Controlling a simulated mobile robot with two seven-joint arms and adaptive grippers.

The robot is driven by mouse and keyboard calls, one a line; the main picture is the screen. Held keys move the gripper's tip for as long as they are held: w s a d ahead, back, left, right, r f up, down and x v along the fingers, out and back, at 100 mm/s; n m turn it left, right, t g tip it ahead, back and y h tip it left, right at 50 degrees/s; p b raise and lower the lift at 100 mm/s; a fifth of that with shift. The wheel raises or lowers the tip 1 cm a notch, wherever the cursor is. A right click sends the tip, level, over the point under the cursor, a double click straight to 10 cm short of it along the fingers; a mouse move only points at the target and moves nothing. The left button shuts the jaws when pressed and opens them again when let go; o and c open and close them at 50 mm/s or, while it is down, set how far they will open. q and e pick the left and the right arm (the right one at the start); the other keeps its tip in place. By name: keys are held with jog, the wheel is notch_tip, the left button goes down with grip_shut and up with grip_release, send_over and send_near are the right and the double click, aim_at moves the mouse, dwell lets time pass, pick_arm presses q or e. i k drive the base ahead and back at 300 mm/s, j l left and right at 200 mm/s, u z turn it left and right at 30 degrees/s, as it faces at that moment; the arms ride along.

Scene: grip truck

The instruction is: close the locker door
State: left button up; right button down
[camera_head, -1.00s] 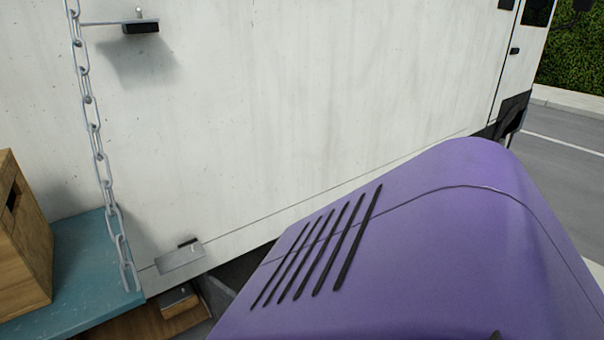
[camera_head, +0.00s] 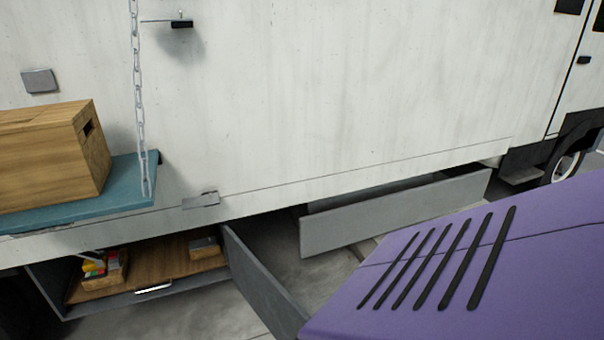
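An open locker (camera_head: 150,287) with a brown wooden floor sits low under the truck side at the lower left. A grey door panel (camera_head: 262,288) stands swung out at its right edge, its lower end partly cut off by a purple surface. A second, longer grey panel (camera_head: 395,212) stands angled out under the truck body to the right. I cannot tell for certain which panel is the task's door. Neither of my grippers is in view.
The locker holds wooden boxes, one with colourful items (camera_head: 103,268). Above, a wooden crate (camera_head: 50,160) rests on a teal shelf (camera_head: 90,208) hung by a chain (camera_head: 138,100). A purple slatted surface (camera_head: 480,270) fills the lower right. Grey pavement shows between the panels.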

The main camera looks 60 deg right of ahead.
aim_at(282, 315)
jog(key=k+l, duration=0.65)
jog(key=l, duration=0.2)
jog(key=k+l, duration=0.1)
jog(key=l, duration=0.75)
jog(key=k+l+z, duration=0.15)
jog(key=l, duration=0.75)
